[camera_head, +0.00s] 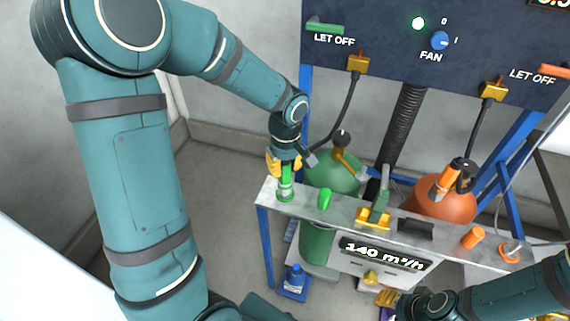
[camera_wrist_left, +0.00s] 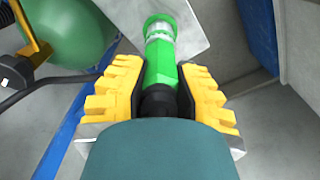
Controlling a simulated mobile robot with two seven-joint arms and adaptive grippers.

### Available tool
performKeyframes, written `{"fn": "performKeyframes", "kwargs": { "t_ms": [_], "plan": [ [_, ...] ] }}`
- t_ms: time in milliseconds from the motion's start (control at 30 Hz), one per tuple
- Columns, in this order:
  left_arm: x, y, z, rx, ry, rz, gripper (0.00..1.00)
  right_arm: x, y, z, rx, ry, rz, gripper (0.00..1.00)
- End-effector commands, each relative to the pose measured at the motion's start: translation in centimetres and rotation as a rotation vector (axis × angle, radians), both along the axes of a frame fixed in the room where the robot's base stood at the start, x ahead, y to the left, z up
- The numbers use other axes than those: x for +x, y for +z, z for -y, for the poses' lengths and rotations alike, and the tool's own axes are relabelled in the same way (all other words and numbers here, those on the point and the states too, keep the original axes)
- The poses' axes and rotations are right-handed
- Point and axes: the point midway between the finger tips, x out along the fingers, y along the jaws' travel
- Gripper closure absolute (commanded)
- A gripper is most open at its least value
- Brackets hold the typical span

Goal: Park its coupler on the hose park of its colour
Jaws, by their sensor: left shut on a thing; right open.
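My left gripper (camera_head: 284,166) is shut around the green coupler (camera_head: 286,182), which stands upright at the left end of the grey shelf (camera_head: 346,217). In the left wrist view the coupler (camera_wrist_left: 172,69) lies between the yellow fingers, with a silver band and a green ring at its far end. The green hose park (camera_head: 285,197) is right under the coupler and mostly hidden by it; I cannot tell whether the coupler is fully seated. My right gripper (camera_head: 387,298) is low at the bottom, partly cut off and hard to make out, apart from the coupler.
A green cap-like piece (camera_head: 325,198) stands beside the coupler. The orange hose park (camera_head: 510,252) and an orange cylinder (camera_head: 473,238) are at the shelf's right. Green (camera_head: 331,174) and orange (camera_head: 443,199) tanks stand behind. A panel (camera_head: 390,35) with hoses rises at the back.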

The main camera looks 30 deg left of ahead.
Motion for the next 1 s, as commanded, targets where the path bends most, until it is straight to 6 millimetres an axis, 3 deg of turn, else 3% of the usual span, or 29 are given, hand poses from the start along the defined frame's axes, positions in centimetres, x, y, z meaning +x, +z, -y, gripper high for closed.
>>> {"fn": "performKeyframes", "kwargs": {
  "t_ms": [167,200,267,667,767,1000],
  "plan": [
    [0.0,-0.4,0.0,-0.001,0.0,0.001,1.0,0.0,-0.2,0.0,0.0,0.0,0.0,0.53],
    [0.0,-0.4,0.0,0.0,0.0,0.001,0.64,0.0,-0.2,0.0,0.0,0.0,0.0,0.53],
    [0.0,-0.4,0.0,0.0,0.0,0.001,0.46,0.0,-0.2,0.0,0.0,0.0,0.0,0.53],
    [0.0,0.2,0.0,0.0,0.0,0.001,0.46,0.0,-0.2,0.0,0.0,0.0,0.0,0.53],
    [0.1,1.4,0.0,0.001,0.0,0.004,0.46,0.0,-0.2,0.0,0.0,0.0,0.0,0.53],
    [0.0,6.2,0.2,0.0,0.001,0.007,0.46,0.0,-0.2,0.0,0.0,0.0,0.0,0.53]
  ]
}}
